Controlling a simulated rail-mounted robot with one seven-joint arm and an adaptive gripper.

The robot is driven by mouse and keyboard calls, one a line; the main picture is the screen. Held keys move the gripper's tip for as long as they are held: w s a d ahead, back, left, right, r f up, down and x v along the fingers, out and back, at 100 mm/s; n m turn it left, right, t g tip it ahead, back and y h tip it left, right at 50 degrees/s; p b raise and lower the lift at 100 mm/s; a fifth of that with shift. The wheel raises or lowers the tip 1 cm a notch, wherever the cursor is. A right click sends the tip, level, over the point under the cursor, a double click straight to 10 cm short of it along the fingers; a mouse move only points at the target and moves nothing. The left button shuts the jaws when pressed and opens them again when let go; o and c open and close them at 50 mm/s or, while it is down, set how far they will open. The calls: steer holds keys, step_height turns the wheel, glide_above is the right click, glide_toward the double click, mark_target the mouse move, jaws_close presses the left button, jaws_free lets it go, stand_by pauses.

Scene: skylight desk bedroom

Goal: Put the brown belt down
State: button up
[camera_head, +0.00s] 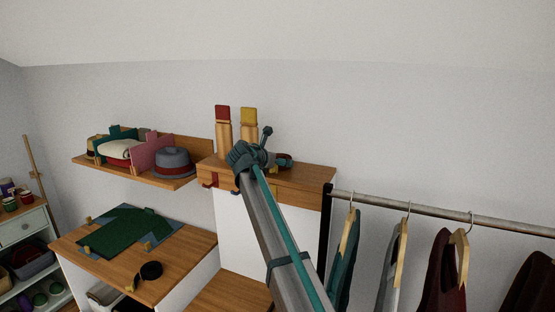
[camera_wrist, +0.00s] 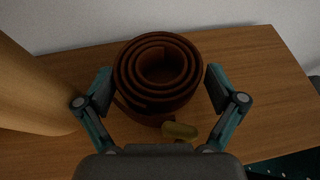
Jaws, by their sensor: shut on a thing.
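The brown belt (camera_wrist: 157,72) is a rolled coil with a brass-coloured buckle (camera_wrist: 180,131) on its near side. In the wrist view it sits between the two fingers of my gripper (camera_wrist: 160,88), which are shut on its left and right sides. In the head view my gripper (camera_head: 262,150) is over the wooden cabinet top (camera_head: 310,174), and the belt (camera_head: 284,161) shows partly beside it. The coil is at or just above this wooden top (camera_wrist: 265,60); I cannot tell whether it touches.
Two wooden posts with a red cap (camera_head: 222,113) and a yellow cap (camera_head: 249,115) stand behind my gripper. A shelf with a grey hat (camera_head: 174,162) is left. A clothes rail (camera_head: 430,213) runs right.

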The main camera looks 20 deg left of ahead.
steer(key=shift+f, duration=0.1)
steer(key=o, duration=0.9)
steer(key=shift+o, duration=0.2)
steer(key=shift+s, duration=0.3)
steer(key=b+v, duration=0.5)
steer(key=v, duration=0.6)
steer(key=shift+s+r, duration=0.15)
steer(key=shift+r, duration=0.2)
